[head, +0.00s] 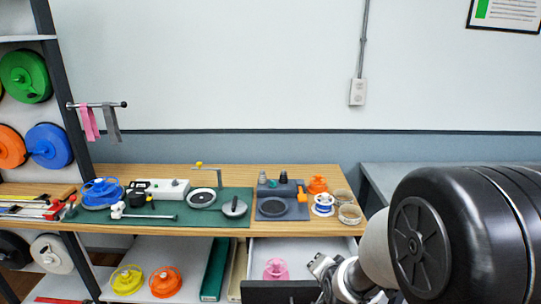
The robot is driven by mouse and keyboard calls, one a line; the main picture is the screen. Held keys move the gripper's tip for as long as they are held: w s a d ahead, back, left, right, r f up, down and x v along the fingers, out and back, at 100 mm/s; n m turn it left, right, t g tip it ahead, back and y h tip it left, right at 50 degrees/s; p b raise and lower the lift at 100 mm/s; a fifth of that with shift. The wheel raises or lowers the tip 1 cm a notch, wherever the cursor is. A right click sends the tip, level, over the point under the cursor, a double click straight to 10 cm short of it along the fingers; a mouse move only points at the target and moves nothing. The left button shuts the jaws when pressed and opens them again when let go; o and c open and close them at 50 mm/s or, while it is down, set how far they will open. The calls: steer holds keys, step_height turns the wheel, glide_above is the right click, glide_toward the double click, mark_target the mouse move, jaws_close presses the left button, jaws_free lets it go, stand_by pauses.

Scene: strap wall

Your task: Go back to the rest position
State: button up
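My arm fills the lower right of the head view, with its large black joint close to the camera.
A wooden bench (260,172) bears a green mat (240,203), a grey fixture (283,208), a blue reel (101,193) and several small parts. A shelf rack (46,70) with coloured discs stands at left. A grey table (400,172) stands at right.

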steer(key=s+r+n+g, duration=0.2)
steer(key=s+r+n, duration=0.2)
steer(key=s+r, duration=0.75)
steer(key=s+r+n+g, duration=0.2)
steer(key=s+n+g, duration=0.1)
steer(key=s, duration=1.6)
steer(key=shift+s+d+r+n, duration=0.15)
steer(key=shift+s+d+n, duration=0.15)
steer(key=shift+n, duration=0.6)
